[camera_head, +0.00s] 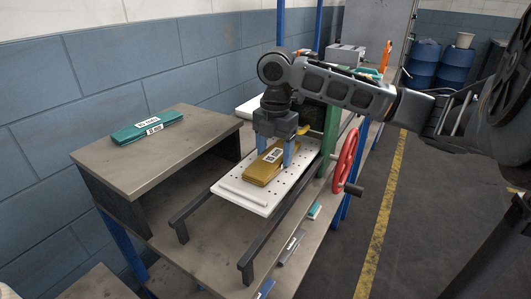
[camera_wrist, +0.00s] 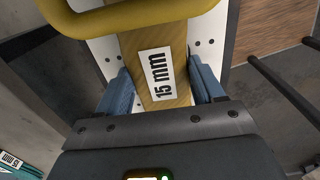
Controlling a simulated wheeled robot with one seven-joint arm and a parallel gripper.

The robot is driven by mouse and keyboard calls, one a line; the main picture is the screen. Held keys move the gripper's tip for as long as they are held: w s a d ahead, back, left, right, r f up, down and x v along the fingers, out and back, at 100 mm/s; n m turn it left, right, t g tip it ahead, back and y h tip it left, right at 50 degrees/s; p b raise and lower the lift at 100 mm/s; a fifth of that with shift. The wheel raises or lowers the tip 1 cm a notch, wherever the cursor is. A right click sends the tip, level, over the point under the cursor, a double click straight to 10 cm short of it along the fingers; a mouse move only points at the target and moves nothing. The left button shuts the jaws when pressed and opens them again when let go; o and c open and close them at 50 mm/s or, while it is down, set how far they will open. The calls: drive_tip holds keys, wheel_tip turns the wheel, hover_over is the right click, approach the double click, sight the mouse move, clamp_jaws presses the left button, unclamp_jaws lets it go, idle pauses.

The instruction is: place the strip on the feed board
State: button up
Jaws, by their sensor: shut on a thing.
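My gripper (camera_head: 277,150) points down over the white perforated feed board (camera_head: 240,196). It is shut on a mustard-yellow strip (camera_head: 261,171), with a blue finger on each side. The board (camera_wrist: 208,42) shows beneath and on both sides of the strip in the wrist view.
A teal labelled strip (camera_head: 147,128) lies on the raised grey shelf (camera_head: 125,170) at left. Dark rails (camera_head: 265,240) run beside the board. A red handwheel (camera_head: 346,162) and green post (camera_head: 329,130) stand right of it. Another teal piece (camera_head: 314,210) lies on the lower bench.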

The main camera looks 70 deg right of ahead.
sight(275, 155)
drive_tip(key=shift+f, duration=0.1)
drive_tip(key=shift+f, duration=0.1)
drive_tip(key=o, duration=1.1)
drive_tip(key=shift+o, duration=0.2)
wheel_tip(275, 155, up, 12)
drive_tip(key=shift+r, duration=0.25)
